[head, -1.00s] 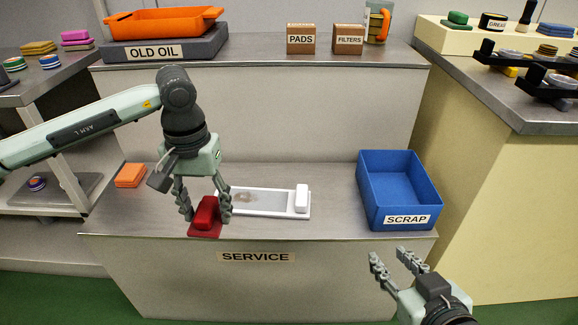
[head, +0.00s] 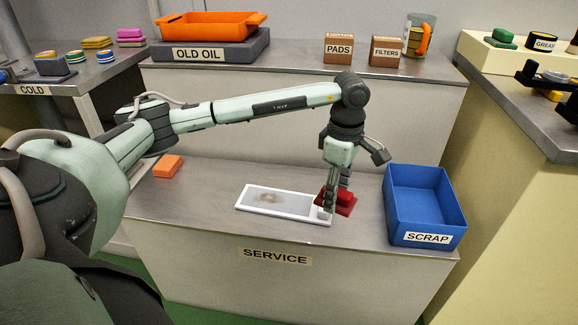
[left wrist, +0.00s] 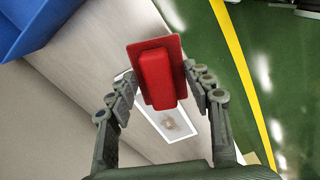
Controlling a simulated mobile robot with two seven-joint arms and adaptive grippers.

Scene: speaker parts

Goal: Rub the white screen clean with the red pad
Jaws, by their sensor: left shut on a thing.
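The white screen (head: 285,203) lies flat on the service bench, with a grey face and a brownish smudge (head: 268,197) left of its middle. A white block at its right end (head: 325,213) is partly hidden by my gripper. My left gripper (head: 334,204) points down at the screen's right end, shut on the red pad (head: 345,199). The pad appears raised; I cannot tell if it touches anything. In the left wrist view the red pad (left wrist: 157,78) sits between the fingers, and the smudged screen (left wrist: 176,124) shows beyond it. My right gripper is out of view.
The blue SCRAP bin (head: 427,205) stands close right of my left gripper. An orange block (head: 168,166) lies at the bench's left. The shelf behind holds an orange tray (head: 208,25) and PADS (head: 339,48) and FILTERS (head: 386,50) boxes.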

